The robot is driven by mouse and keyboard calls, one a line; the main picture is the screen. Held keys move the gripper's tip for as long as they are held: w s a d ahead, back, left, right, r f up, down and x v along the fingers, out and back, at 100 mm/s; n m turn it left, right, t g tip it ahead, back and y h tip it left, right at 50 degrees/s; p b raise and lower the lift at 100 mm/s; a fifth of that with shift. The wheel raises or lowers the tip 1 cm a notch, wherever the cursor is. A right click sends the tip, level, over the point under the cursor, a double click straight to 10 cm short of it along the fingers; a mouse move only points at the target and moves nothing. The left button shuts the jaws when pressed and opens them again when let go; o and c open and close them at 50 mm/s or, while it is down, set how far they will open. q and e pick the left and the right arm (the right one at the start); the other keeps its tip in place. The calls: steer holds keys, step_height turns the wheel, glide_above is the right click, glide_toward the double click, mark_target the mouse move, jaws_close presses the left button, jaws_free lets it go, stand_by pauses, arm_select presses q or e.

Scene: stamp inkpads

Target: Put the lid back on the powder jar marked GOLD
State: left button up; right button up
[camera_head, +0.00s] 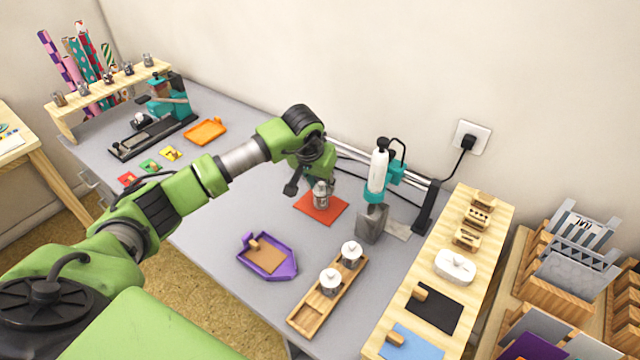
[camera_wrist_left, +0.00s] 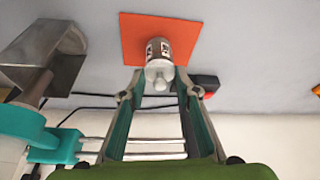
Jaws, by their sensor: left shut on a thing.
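A small jar (camera_head: 321,198) stands upright on an orange-red mat (camera_head: 337,208) on the grey table. In the left wrist view the jar (camera_wrist_left: 155,45) shows a dark-marked label, too small to read, and a pale lid (camera_wrist_left: 158,72) with a knob sits at its top. My left gripper (camera_wrist_left: 158,78) is shut on the lid, its fingers on either side. In the head view the left gripper (camera_head: 318,180) comes down over the jar and hides part of it. My right gripper is not in view.
A wooden tray (camera_head: 305,318) holds two white-lidded jars (camera_head: 330,282). A purple tray (camera_head: 283,270) lies to its left. A heat tool stand (camera_head: 372,224) is close on the right of the mat. An orange tray (camera_head: 205,131) is farther left.

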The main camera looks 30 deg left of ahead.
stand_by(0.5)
arm_select(q)
steer(key=shift+f+b, duration=0.15)
steer(key=shift+b, duration=0.65)
stand_by(1.2)
stand_by(0.3)
steer(key=o, duration=1.3)
steer(key=shift+r+p, duration=1.95)
steer(key=shift+r, duration=1.55)
jaws_close()
